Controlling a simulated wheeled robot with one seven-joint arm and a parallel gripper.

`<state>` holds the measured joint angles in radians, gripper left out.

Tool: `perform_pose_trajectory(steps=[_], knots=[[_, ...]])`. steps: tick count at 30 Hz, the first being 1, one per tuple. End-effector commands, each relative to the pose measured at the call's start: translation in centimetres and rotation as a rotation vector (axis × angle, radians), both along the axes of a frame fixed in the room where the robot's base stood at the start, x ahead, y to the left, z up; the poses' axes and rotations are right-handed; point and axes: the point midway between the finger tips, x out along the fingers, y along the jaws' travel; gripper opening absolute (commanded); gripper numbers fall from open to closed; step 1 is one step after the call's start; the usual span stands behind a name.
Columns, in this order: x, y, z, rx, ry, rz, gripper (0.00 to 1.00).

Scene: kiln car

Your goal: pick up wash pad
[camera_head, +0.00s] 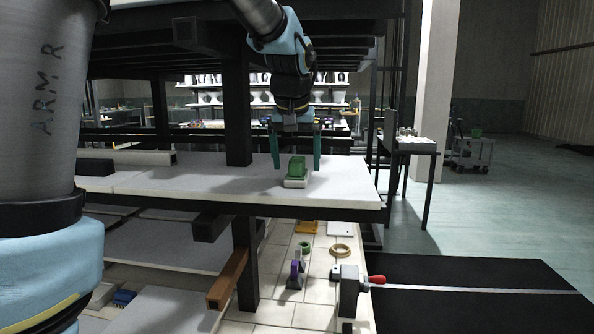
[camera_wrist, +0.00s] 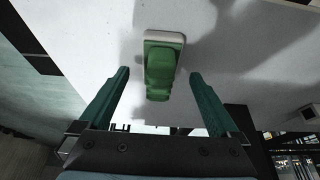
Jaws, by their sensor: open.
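The wash pad (camera_head: 296,168) has a green grip on a pale base and rests on the white shelf slab (camera_head: 345,178) near its right end. In the wrist view the wash pad (camera_wrist: 161,62) lies ahead of the fingers, about midway between them, its pale base partly hidden under the green grip. My gripper (camera_head: 296,168) points down with its teal fingers apart, one on each side of the wash pad in the head view. In the wrist view my gripper (camera_wrist: 160,75) is open and empty, with clear gaps to the pad on both sides.
A dark post (camera_head: 237,110) stands left of the pad, and a dark deck (camera_head: 150,45) hangs above. A pale bar (camera_head: 143,157) lies on the slab at left. Below are a tan ring (camera_head: 341,250) and a red-handled tool (camera_head: 377,280). Slab around the pad is clear.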

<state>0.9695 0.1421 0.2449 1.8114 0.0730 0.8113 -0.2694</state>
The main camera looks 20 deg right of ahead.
Motion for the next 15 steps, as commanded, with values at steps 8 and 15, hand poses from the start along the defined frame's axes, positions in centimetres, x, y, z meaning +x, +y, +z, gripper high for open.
perform_pose_trajectory(steps=[8, 15], knots=[[0.9, -0.5, -2.6, 0.0, 0.0, -0.001, 0.97], [0.9, -0.5, -2.6, -0.002, 0.0, -0.002, 0.94]])
